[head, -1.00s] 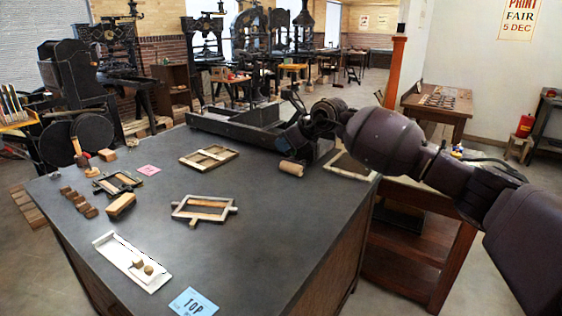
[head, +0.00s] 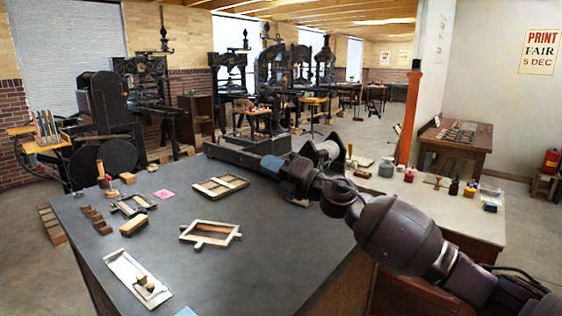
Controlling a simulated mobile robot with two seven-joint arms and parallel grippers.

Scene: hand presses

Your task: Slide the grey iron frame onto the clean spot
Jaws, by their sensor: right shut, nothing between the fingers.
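Several small frames lie flat on the dark table (head: 285,245). A small dark grey frame (head: 133,205) is at the left, a pale frame with side lugs (head: 210,232) near the middle, and a pale barred frame (head: 220,186) farther back. Which of them is the iron frame is hard to tell; the dark grey one looks most like metal. I cannot make out a clean spot. My right gripper (head: 273,166) is over the table's far right part, right of the barred frame and apart from it. It is shut and empty. My left gripper is out of view.
Wooden blocks (head: 134,226) and a white tray (head: 138,280) lie at the left. A dark iron piece (head: 232,155) is at the far edge. Bottles and jars (head: 454,187) stand on the right-hand counter. The table's front middle is clear.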

